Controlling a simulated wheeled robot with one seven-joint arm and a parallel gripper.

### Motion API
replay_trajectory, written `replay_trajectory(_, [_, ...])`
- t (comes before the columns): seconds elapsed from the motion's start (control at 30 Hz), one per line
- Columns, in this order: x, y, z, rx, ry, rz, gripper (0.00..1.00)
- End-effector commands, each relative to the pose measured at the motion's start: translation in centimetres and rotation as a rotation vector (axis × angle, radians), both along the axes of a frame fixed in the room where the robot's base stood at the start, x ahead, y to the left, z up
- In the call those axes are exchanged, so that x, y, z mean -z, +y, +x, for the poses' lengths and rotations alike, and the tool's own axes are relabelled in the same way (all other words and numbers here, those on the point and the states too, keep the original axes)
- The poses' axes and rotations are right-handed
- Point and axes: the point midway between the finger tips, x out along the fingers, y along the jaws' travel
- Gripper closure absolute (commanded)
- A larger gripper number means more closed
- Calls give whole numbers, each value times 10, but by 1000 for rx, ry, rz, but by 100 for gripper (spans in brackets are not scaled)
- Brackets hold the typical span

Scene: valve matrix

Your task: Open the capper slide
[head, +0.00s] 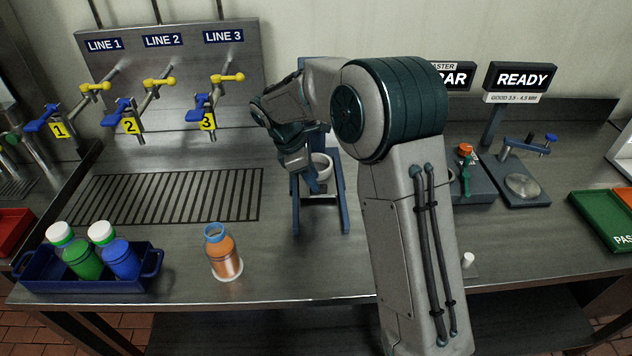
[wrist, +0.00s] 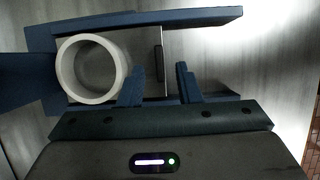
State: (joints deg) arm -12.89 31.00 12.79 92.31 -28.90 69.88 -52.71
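The capper is a blue frame (head: 345,205) at the middle of the bench, partly hidden behind my arm. It holds a white ring (head: 322,168), which shows large at the left in the wrist view (wrist: 66,72). A grey plate, which looks like the slide, lies right of the ring, with a small dark upright handle (wrist: 159,63) on it. My gripper (wrist: 159,80) is open, one blue finger on each side of the handle's line. The handle appears just beyond the fingertips; I cannot tell whether either finger touches it.
An orange bottle (head: 223,255) without a cap stands front left of the capper. A blue crate (head: 105,288) holds green and blue white-capped bottles. Valve taps (head: 205,103) line the back left. A small white piece (head: 468,260) lies right of my arm.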

Motion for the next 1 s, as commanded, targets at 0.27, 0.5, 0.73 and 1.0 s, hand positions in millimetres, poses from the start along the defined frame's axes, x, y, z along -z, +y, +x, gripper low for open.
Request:
replay_trajectory(0.27, [24, -10, 0, 2, 0, 1, 69])
replay_trajectory(0.5, [25, -10, 0, 2, -1, 1, 69])
replay_trajectory(0.73, [25, -10, 0, 2, -1, 1, 100])
replay_trajectory(1.0, [25, -10, -15, -1, 0, 0, 100])
